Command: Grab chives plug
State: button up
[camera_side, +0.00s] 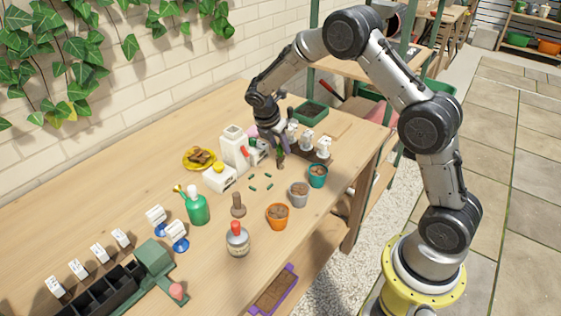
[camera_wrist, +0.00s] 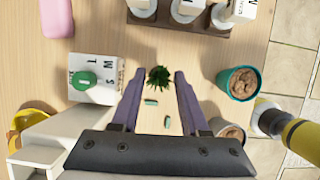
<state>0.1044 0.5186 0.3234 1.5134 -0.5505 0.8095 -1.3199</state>
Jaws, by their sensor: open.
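The chives plug, a small brown soil plug (camera_side: 281,163) with green leaves, stands upright on the table in the side view. In the wrist view its dark green tuft (camera_wrist: 159,78) shows from above, and the leaves hide the soil. My gripper (camera_side: 278,146) is low over the plug. In the wrist view my gripper (camera_wrist: 160,74) is open, with one purple finger on each side of the tuft and a gap on both sides. I cannot tell how far down the plug the fingertips reach.
Small green pellets (camera_side: 268,186) lie on the table near the plug. A teal pot (camera_side: 317,176), a grey pot (camera_side: 299,195) and an orange pot (camera_side: 278,217) stand towards the front edge.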

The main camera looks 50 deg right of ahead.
jog(key=shift+x, duration=0.85)
jog(key=shift+c, duration=0.2)
grip_shut()
dwell(0.6)
